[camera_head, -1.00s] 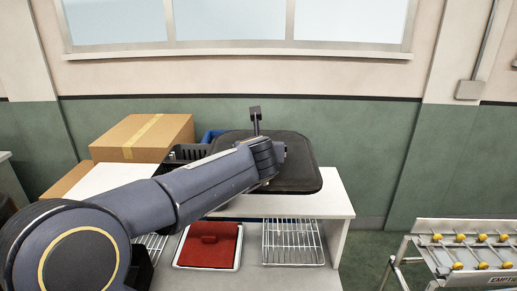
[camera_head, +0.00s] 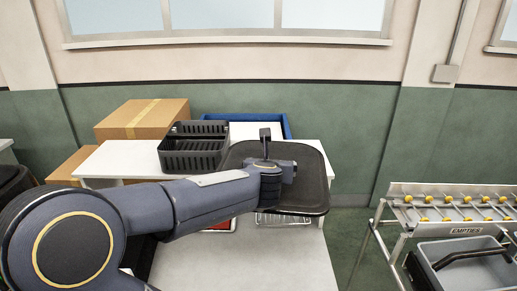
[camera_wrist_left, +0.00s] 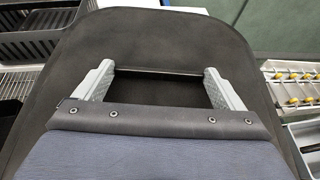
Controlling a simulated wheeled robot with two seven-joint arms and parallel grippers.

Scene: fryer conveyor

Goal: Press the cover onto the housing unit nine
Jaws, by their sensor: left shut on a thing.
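A black rounded cover (camera_head: 312,185) is at the right end of the white upper shelf in the head view, overlapping its edge. It fills much of the left wrist view (camera_wrist_left: 150,30). My left gripper (camera_head: 270,170) is above it. In the wrist view its two grey fingers (camera_wrist_left: 160,78) are spread at the ends of a dark handle bar (camera_wrist_left: 158,70), shut on the cover. The arm and the cover hide part of the lower shelf. I cannot make out housing unit nine. My right gripper is not in view.
A black basket (camera_head: 190,160), a blue crate (camera_head: 286,126) and a cardboard box (camera_head: 140,120) are at the back. A stand labelled EMPTIES (camera_head: 400,212) with yellow wheels is at right, with a grey bin (camera_head: 425,276) below. A wire rack is partly hidden under the cover.

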